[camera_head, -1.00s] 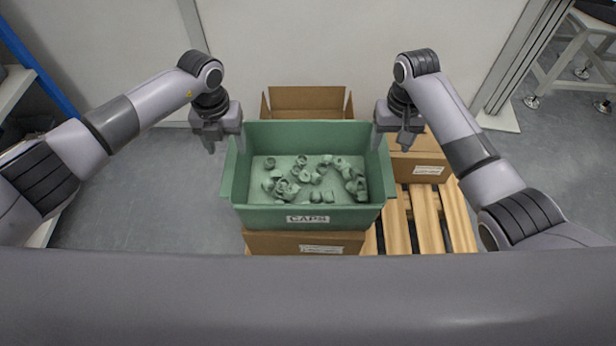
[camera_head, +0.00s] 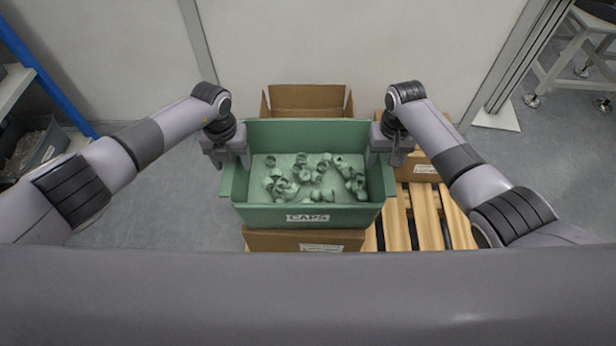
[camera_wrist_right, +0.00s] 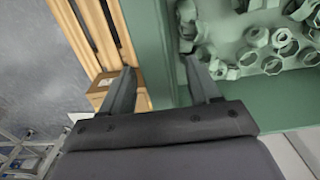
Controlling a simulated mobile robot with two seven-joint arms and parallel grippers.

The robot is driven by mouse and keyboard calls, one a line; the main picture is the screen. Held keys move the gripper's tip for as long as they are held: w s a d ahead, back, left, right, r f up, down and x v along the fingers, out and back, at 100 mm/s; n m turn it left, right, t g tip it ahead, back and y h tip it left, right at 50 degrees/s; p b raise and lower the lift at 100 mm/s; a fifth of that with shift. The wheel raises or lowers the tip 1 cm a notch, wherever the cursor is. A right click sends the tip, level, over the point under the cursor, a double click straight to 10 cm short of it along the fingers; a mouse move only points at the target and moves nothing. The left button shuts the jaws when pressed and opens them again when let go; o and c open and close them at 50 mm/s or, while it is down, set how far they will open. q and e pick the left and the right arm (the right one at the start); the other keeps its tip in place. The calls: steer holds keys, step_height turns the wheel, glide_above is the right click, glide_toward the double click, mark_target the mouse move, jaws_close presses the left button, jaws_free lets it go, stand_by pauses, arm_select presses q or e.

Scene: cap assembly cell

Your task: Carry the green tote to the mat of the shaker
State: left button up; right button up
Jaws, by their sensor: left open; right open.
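The green tote (camera_head: 260,216), labelled CAPS and holding several loose green caps (camera_head: 278,186), stands on a cardboard box in the head view. My left gripper (camera_head: 231,162) is open at the tote's left end wall, its fingers near the rim. My right gripper (camera_head: 384,161) is open at the right end wall. In the right wrist view its fingers (camera_wrist_right: 160,88) stand apart on either side of the tote's wall (camera_wrist_right: 148,35), one over the inside, one outside. Whether either gripper touches the wall cannot be told. The shaker and its mat are not in view.
A cardboard box (camera_head: 275,240) is under the tote, on a wooden pallet (camera_head: 397,225). An open cardboard box (camera_head: 306,100) stands behind, another box (camera_head: 425,172) to the right. A shelf with a grey bin (camera_head: 45,150) is at far left.

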arm_select(q)
jaws_close()
arm_select(e)
jaws_close()
arm_select(q)
steer(key=shift+d+r, duration=0.15)
arm_select(e)
steer(key=shift+a+r, duration=0.1)
steer(key=shift+a, duration=0.05)
stand_by(0.7)
